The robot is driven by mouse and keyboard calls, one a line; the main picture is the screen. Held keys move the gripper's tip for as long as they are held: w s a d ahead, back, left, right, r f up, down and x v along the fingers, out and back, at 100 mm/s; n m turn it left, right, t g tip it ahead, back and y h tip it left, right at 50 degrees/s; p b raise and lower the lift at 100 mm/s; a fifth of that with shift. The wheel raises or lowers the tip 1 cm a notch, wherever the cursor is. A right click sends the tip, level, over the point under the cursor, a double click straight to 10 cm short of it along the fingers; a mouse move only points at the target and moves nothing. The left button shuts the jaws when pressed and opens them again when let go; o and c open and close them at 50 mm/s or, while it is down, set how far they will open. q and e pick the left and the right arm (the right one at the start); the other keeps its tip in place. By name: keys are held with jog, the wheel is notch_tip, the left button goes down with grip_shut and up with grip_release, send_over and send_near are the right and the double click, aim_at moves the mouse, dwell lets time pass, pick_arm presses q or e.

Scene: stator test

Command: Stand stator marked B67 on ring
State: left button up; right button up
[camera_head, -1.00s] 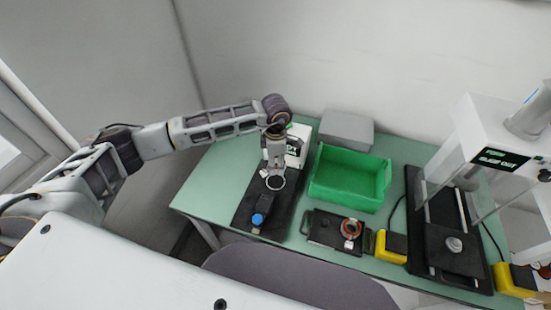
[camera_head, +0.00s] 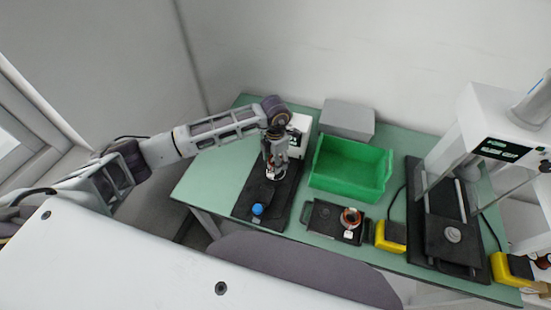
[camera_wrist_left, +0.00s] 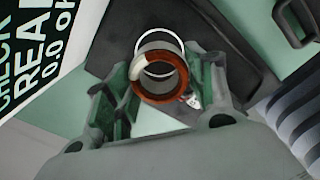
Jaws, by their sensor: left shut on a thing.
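My left gripper (camera_wrist_left: 165,95) is shut on a copper-and-grey stator (camera_wrist_left: 161,78), holding it over the black test base. A small pale tag (camera_wrist_left: 192,100) hangs by the stator; its marking is too small to read. The thin white ring (camera_wrist_left: 160,44) shows just behind the stator in the wrist view, partly hidden by it. In the head view my left gripper (camera_head: 273,158) is low over the black test base (camera_head: 246,207), and the ring is mostly covered. I cannot tell whether stator and ring touch. My right gripper is not in view.
The white tester (camera_head: 299,135) with its screen stands behind the gripper. A green bin (camera_head: 347,190) is to the right. A black tray (camera_head: 322,228) holds another copper stator (camera_head: 350,217). A blue knob (camera_head: 257,209) is on the base's near end. A press stands far right.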

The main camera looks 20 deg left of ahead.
pick_arm(q)
jog(key=shift+f, duration=0.15)
jog(key=shift+f+b, duration=0.75)
jog(key=shift+f, duration=0.45)
jog(key=shift+f+b, duration=0.5)
jog(key=shift+b, duration=0.15)
dwell(1.0)
jog(key=o, duration=1.4)
jog(key=shift+r, duration=6)
